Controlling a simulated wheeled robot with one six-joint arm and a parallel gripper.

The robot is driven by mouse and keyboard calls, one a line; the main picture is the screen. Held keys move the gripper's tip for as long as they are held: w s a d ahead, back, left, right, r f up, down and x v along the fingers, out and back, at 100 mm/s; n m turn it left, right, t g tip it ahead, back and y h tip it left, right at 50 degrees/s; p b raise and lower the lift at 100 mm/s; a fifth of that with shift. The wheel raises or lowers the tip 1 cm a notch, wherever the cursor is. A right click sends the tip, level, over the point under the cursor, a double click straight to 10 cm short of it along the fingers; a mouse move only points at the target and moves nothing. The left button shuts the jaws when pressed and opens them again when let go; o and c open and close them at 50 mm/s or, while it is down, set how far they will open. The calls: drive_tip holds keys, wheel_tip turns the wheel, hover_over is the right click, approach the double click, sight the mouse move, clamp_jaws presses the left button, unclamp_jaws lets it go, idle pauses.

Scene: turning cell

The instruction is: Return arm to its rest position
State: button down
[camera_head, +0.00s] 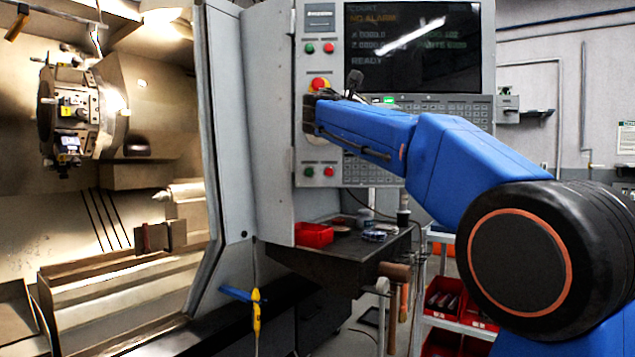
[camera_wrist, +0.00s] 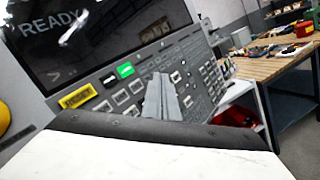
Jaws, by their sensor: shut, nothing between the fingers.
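My blue arm reaches from the lower right toward the machine's control panel (camera_head: 370,172) in the head view. My gripper (camera_head: 354,84) is in front of the panel, near the red and yellow emergency button (camera_head: 319,84) and below the dark screen (camera_head: 418,48). In the wrist view my gripper (camera_wrist: 163,88) has its grey fingers together with nothing between them, in front of the panel keys. A lit green key (camera_wrist: 125,70) and a yellow key (camera_wrist: 77,96) show there. I cannot tell whether the fingertips touch the panel.
The lathe's interior is open at left, with its tool turret (camera_head: 85,112). A dark bench (camera_head: 345,262) with a red bin (camera_head: 313,235) stands under the panel. Shelves with red bins stand below my arm. A wooden workbench (camera_wrist: 285,68) shows at right in the wrist view.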

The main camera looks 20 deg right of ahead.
drive_tip(key=shift+f, duration=0.1)
drive_tip(key=s+a+f+m+y, duration=0.1)
drive_tip(key=s+f+m+y, duration=0.15)
drive_tip(key=s+f, duration=0.6)
drive_tip(key=s+a+f+m+g+y, duration=0.1)
drive_tip(key=s+f+y, duration=0.25)
drive_tip(key=f, duration=0.95)
drive_tip(key=s+a+f+m+y, duration=0.15)
drive_tip(key=s+f+y, duration=0.3)
drive_tip(key=f, duration=0.65)
drive_tip(key=s+a+f+m+y, duration=0.2)
drive_tip(key=s+a+f+m, duration=0.1)
drive_tip(key=s+f, duration=0.4)
drive_tip(key=s+a+f+m+g+y, duration=0.1)
drive_tip(key=s+a+f+m+y, duration=0.2)
drive_tip(key=f, duration=0.9)
drive_tip(key=s+a+f+m+y, duration=0.2)
drive_tip(key=s+a+f+m, duration=0.2)
drive_tip(key=s+a+f, duration=0.3)
drive_tip(key=s+f, duration=0.3)
drive_tip(key=s, duration=0.1)
drive_tip(key=shift+s+f+g, duration=0.2)
drive_tip(key=shift+s+g, duration=0.2)
